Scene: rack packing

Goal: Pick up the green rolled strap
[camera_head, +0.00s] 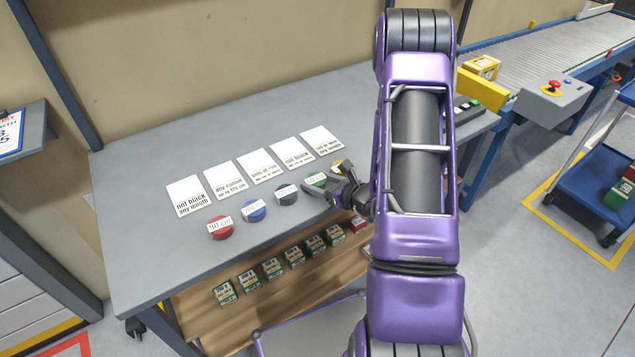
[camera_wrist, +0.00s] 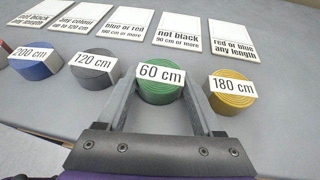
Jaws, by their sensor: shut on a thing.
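The green rolled strap (camera_wrist: 160,91) with a white "60 cm" label stands between my two fingers in the wrist view. It rests on the grey table, as far as I can tell. My gripper (camera_wrist: 157,97) is shut on it, one finger on each side. In the head view the green strap (camera_head: 316,180) shows in part beside my gripper (camera_head: 335,187), with my arm close by on the right.
A black "120 cm" strap (camera_wrist: 95,68) lies to the left and a yellow "180 cm" strap (camera_wrist: 232,93) to the right. Blue (camera_head: 254,211) and red (camera_head: 220,228) straps lie further left. White printed cards (camera_head: 262,167) lie behind. Several small boxes (camera_head: 270,268) stand below.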

